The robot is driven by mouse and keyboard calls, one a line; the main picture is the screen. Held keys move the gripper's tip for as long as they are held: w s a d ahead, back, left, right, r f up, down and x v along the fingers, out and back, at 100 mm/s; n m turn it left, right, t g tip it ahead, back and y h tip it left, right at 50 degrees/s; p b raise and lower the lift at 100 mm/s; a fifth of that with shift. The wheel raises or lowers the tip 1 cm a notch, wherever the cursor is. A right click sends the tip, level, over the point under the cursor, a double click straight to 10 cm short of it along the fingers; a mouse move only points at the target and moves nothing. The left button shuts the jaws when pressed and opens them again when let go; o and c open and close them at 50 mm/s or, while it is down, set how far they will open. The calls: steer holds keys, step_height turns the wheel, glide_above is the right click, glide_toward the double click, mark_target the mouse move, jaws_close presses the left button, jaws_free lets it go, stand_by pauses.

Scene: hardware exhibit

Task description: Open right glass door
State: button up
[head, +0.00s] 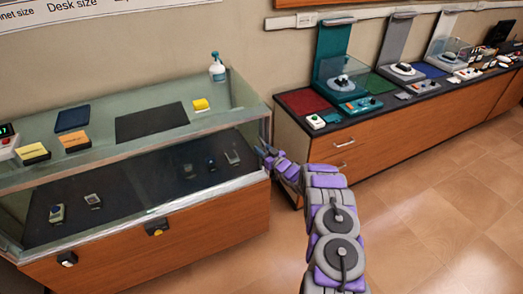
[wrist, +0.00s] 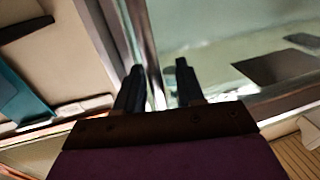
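A glass display case (head: 160,205) with a wooden lower front stands at the left in the head view. Its slanted glass front runs along the case, and the right part of the glass (head: 212,178) lies just left of my gripper (head: 264,153). I cannot make out a seam between glass doors. My gripper is at the right end of the case, near the frame corner. In the wrist view my gripper (wrist: 158,82) has its two dark fingers apart, with a metal frame edge (wrist: 148,50) showing between them. I cannot tell whether they touch it.
Several small devices lie inside the case. Two dark locks or knobs (head: 156,227) sit on the wooden front. A wooden counter (head: 400,130) with exhibits stands at the right. The tiled floor (head: 440,220) is clear.

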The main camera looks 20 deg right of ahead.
steer(key=shift+w+d, duration=0.1)
steer(key=shift+w, duration=0.2)
jaws_close()
stand_by(0.5)
